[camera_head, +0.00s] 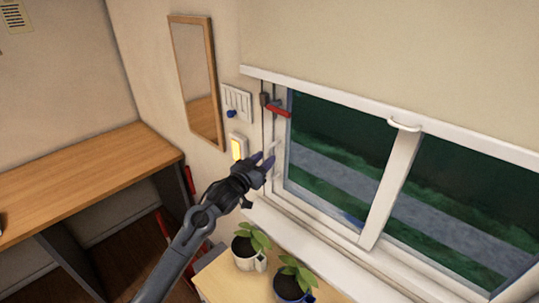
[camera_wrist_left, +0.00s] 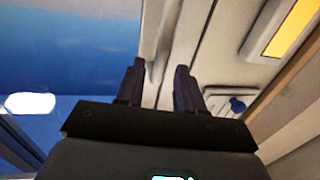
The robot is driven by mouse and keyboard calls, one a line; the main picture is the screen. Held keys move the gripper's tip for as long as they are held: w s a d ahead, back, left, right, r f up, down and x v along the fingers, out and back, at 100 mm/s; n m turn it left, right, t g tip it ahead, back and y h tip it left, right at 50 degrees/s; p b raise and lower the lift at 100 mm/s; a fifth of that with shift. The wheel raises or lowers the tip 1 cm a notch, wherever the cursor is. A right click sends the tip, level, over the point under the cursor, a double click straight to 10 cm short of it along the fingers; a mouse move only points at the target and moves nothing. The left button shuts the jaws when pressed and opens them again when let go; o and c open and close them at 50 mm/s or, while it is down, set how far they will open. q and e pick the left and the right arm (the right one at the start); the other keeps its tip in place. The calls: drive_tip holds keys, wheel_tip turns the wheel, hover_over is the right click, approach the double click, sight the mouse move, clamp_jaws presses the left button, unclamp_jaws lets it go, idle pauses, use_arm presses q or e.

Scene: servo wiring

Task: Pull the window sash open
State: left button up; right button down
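The window sash (camera_head: 397,180) has a white frame and dark glass, with green and grey scenery beyond. A small white pull handle (camera_head: 404,124) sits at the top of the middle upright. My left gripper (camera_head: 264,162) is at the left edge of the window, beside the left upright of the frame. Its two dark fingers (camera_wrist_left: 158,82) are apart in the left wrist view, with a narrow pale upright strip showing between them. I cannot tell whether they touch it. My right gripper is not in view.
A red lever (camera_head: 279,111) is on the upper left window frame. A lit yellow switch (camera_head: 237,148), a white panel (camera_head: 237,101) and a mirror (camera_head: 196,80) are on the wall. Two potted plants (camera_head: 250,252) (camera_head: 293,283) stand below the sill. A wooden desk (camera_head: 80,185) is at left.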

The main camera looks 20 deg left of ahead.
sight(268, 156)
use_arm(q)
drive_tip(key=shift+x, duration=1.85)
clamp_jaws()
